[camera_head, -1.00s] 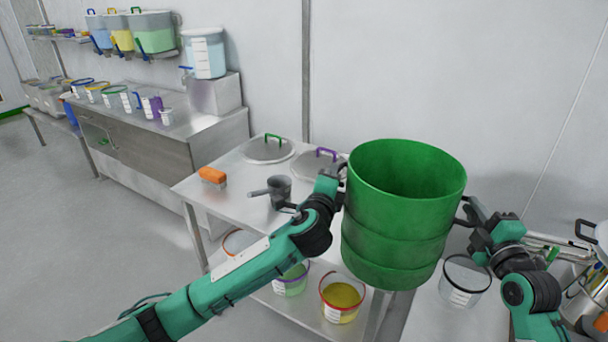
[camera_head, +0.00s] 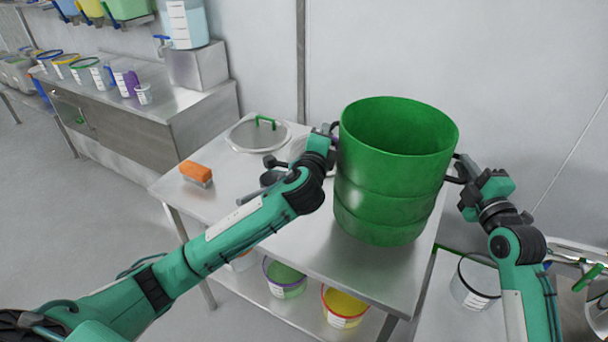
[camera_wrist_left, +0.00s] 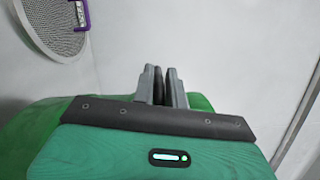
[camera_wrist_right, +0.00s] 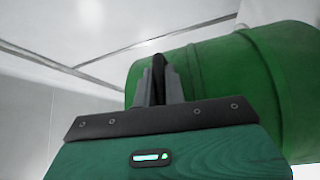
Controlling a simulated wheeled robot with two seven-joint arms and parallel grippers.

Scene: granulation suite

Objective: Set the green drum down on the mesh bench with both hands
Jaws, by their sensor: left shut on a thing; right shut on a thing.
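The green drum (camera_head: 392,185) is upright and open-topped, over the right part of the steel bench (camera_head: 300,235). I cannot tell whether its base touches the bench top. My left gripper (camera_head: 333,132) is shut on the dark handle at the drum's left side; its fingers also show in the left wrist view (camera_wrist_left: 163,85). My right gripper (camera_head: 457,172) is shut on the dark handle at the right side; the right wrist view (camera_wrist_right: 160,82) shows the handle between its fingers. The drum (camera_wrist_right: 215,75) fills much of that view.
A purple-handled mesh disc (camera_wrist_left: 55,22) shows in the left wrist view. A clear bucket (camera_head: 474,282) stands on a lower surface at right.

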